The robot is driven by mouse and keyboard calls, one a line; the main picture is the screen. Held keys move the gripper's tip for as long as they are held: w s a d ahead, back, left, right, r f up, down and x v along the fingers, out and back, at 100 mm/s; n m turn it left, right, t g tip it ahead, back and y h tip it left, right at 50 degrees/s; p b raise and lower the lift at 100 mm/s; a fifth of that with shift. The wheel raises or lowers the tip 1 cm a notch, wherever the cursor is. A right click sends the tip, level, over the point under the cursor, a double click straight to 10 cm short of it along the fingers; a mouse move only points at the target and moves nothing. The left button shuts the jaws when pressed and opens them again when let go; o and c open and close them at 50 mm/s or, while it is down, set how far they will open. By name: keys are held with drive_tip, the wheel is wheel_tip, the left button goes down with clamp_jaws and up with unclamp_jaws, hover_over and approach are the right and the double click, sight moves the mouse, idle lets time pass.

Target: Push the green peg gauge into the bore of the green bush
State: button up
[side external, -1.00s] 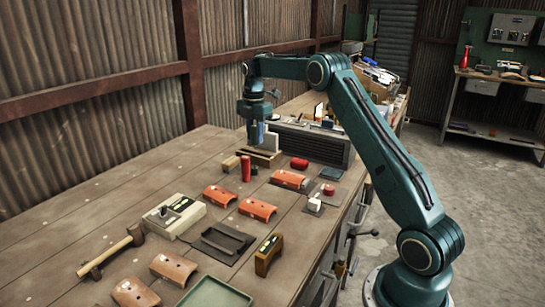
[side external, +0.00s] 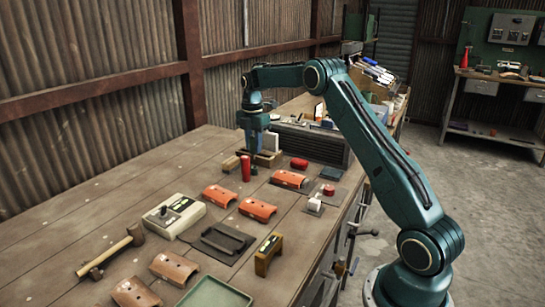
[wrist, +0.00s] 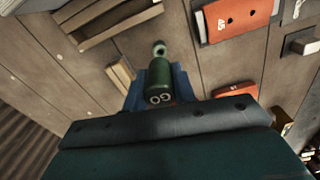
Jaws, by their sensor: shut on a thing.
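The green peg gauge (wrist: 159,80) is a green cylinder with "GO" lettering, gripped between my gripper's (wrist: 158,90) blue fingers in the wrist view. A narrower pale round end (wrist: 159,48) shows beyond its green body. In the side external view, my gripper (side external: 255,149) is over the back part of the bench. The green peg gauge (side external: 254,167) projects below it, just right of a red cylinder. I cannot make out the green bush or its bore in either view. I cannot tell whether the peg's lower end touches anything.
The red cylinder (side external: 246,168) and a wooden block (side external: 230,163) stand close by. A wooden holder (side external: 269,158) is just behind my gripper. Several orange curved pieces (side external: 257,209), a grey box (side external: 174,216) and a mallet (side external: 112,250) lie toward the front. The bench's left side is clear.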

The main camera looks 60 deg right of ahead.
drive_tip(key=shift+f, duration=0.9)
drive_tip(key=shift+f, duration=1.7)
idle(1.5)
drive_tip(key=o, duration=0.8)
drive_tip(key=shift+c, duration=0.2)
drive_tip(key=shift+o, duration=0.2)
drive_tip(key=o, duration=0.5)
drive_tip(key=shift+r, duration=0.2)
drive_tip(key=shift+r, duration=2.85)
drive_tip(key=shift+a, duration=0.1)
